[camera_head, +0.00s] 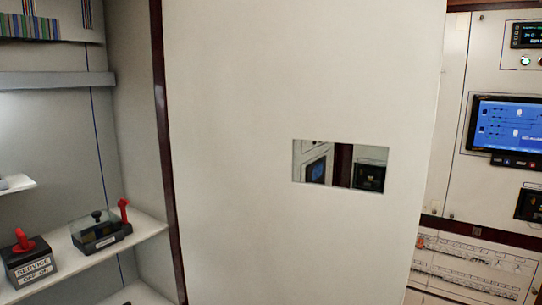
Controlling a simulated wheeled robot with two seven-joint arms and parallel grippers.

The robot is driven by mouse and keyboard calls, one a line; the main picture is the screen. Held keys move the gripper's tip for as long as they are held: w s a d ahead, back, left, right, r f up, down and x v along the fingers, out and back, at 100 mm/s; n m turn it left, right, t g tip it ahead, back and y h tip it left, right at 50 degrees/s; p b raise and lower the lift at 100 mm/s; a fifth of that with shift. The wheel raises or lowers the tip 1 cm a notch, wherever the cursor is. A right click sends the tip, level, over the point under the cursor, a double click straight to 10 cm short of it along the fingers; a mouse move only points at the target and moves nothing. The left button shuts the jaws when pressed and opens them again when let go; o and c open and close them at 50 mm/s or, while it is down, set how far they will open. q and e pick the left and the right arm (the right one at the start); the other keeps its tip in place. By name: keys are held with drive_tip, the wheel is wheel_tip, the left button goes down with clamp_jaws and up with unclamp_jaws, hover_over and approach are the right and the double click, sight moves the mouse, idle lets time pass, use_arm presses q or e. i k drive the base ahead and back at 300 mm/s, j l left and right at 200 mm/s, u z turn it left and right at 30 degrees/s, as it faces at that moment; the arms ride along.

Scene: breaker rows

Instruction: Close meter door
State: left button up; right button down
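A large pale door panel (240,215) fills the middle of the view. It has a small rectangular window (340,166) right of its middle, in which part of a screen, a dark upright strip and a dark box show. The door's left side runs along a dark red frame post (168,150). Its slanted right edge overlaps the panel on the right and appears to stand out from it, so the door looks open; how far, I cannot tell. No handle shows on it. Neither of my grippers is in view.
At left is an open bay with a shelf (150,228) bearing a dark switch box with a red lever (124,211) and a "SERVICE" block with a red knob (22,240). At right are a blue screen (508,126) and a breaker row (470,262).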

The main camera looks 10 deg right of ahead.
sight(246, 80)
drive_tip(key=i+l+u, duration=0.2)
drive_tip(key=l+u, duration=0.25)
drive_tip(key=l, duration=0.3)
drive_tip(key=l+u, duration=0.45)
drive_tip(key=l, duration=0.35)
drive_tip(key=l+u, duration=0.45)
drive_tip(key=l, duration=0.35)
drive_tip(key=l+u, duration=0.35)
drive_tip(key=l, duration=0.25)
drive_tip(key=l+u, duration=0.4)
drive_tip(key=l, duration=0.2)
drive_tip(key=k+l+u, duration=0.2)
drive_tip(key=l+u, duration=0.15)
drive_tip(key=l, duration=0.2)
